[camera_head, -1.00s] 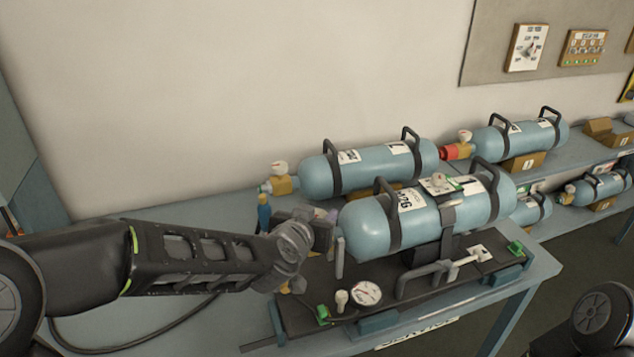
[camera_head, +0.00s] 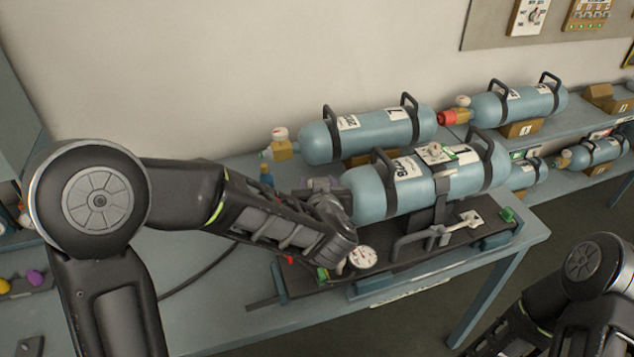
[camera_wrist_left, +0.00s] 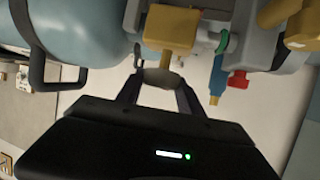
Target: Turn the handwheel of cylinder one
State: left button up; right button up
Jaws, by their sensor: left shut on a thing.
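A pale blue cylinder (camera_head: 375,195) lies in the black cradle at the front of the bench, its valve end to the left. In the left wrist view, the same cylinder (camera_wrist_left: 75,30) shows at upper left, with a yellow valve block (camera_wrist_left: 168,28). A pale round handwheel (camera_wrist_left: 160,88) sits below that block. My left gripper (camera_wrist_left: 157,92) is shut on the handwheel, one finger on each side. In the head view my left arm and wrist hide the handwheel. My right arm shows at the lower right, but its gripper is out of view.
A second blue cylinder (camera_head: 375,132) with a pale handwheel (camera_head: 280,134) lies behind. Another cylinder (camera_head: 520,106) with a red fitting lies further right. The bench's front left is mostly clear.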

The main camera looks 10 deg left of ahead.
pick_arm(q)
jog(key=o, duration=1.4)
jog(key=v, duration=0.7)
jog(key=shift+s+b, duration=0.4)
jog(key=shift+d+r, duration=0.1)
dwell(5.4)
